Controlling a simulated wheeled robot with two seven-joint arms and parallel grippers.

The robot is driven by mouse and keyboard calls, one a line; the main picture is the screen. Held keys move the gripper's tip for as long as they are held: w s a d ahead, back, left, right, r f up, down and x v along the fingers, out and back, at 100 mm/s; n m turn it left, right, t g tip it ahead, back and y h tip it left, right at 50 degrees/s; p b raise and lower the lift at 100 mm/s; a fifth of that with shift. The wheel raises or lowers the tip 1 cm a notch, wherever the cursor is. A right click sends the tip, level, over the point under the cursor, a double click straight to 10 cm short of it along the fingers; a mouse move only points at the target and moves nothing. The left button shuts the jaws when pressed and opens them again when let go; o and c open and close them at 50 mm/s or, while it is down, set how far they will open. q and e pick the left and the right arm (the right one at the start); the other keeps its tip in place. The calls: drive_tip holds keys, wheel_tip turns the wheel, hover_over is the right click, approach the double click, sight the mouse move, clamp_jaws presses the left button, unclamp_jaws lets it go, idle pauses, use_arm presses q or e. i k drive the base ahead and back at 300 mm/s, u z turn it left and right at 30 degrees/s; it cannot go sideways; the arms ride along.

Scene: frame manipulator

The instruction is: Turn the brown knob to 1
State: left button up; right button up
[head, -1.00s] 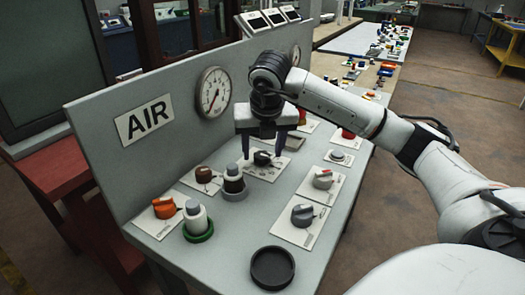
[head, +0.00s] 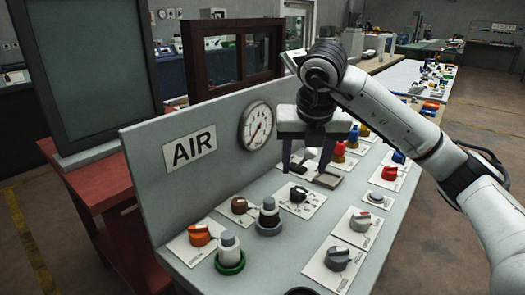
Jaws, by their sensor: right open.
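My right gripper (head: 306,164) points down over the panel, beyond the black knob (head: 299,194) and to the right of the brown knob. Its fingers are apart with nothing held between them. My left gripper does not show.
Grey knobs (head: 338,258) stand at the panel's front. A grey-topped piece stands in a green ring (head: 230,259). The upright AIR board (head: 190,148) with a gauge (head: 256,127) borders the back. Red and blue knobs (head: 389,172) stand at the right.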

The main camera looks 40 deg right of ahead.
sight(238, 205)
drive_tip(key=k, duration=1.5)
